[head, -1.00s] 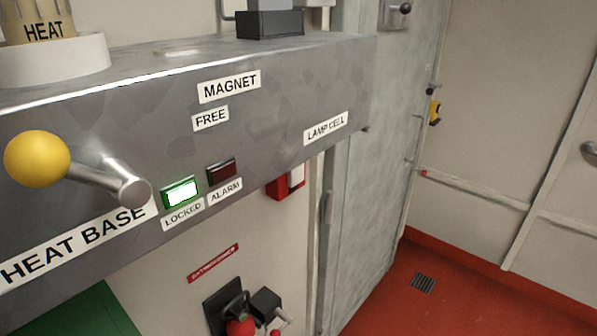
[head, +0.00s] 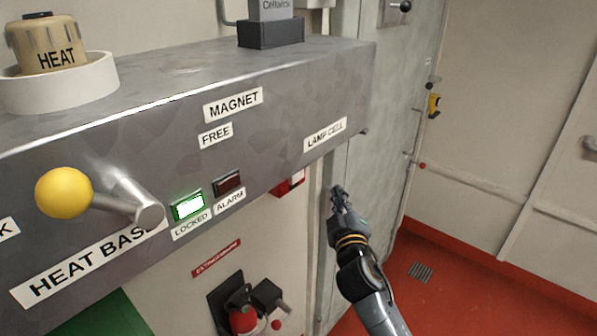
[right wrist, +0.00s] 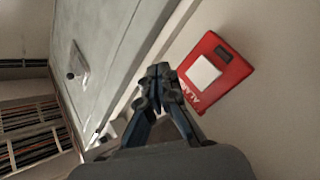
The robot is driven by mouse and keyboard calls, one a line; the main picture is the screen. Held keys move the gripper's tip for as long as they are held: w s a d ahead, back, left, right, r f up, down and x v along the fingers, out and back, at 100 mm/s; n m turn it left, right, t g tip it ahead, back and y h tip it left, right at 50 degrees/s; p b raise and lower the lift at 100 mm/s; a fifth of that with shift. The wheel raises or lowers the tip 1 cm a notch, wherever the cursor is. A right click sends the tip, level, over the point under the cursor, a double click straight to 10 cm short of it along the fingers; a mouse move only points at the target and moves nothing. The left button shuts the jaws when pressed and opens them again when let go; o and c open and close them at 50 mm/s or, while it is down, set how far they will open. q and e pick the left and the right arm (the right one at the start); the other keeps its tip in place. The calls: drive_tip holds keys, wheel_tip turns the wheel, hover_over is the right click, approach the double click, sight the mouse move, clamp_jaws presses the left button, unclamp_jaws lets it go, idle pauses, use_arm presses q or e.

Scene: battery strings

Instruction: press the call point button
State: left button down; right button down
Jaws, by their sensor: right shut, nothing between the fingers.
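The call point is a red box marked ALARM with a pale square button (right wrist: 203,73) on its face. It shows clearly in the right wrist view, right of my gripper. In the head view the red call point (head: 288,185) is mostly hidden behind the front panel's lower edge. My right gripper (head: 337,190) is shut and empty, raised in front of the grey door, to the right of the call point. In the right wrist view its closed fingertips (right wrist: 160,72) are left of the red box and appear apart from the button. My left gripper is not in view.
A grey metal console (head: 270,130) with a yellow-knobbed lever (head: 64,193), a green LOCKED lamp (head: 188,206) and a dark ALARM lamp (head: 228,183) fills the left. A red extinguisher (head: 243,318) is below it. The red floor (head: 470,290) at right is clear.

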drive_tip(key=shift+a, duration=0.15)
drive_tip(key=w+a+b, duration=0.5)
drive_tip(key=a, duration=0.2)
idle(0.6)
drive_tip(key=shift+w+d+r, duration=0.1)
idle(1.1)
drive_tip(key=shift+w+a+b, duration=0.25)
drive_tip(key=shift+a+b, duration=0.15)
drive_tip(key=shift+b, duration=0.05)
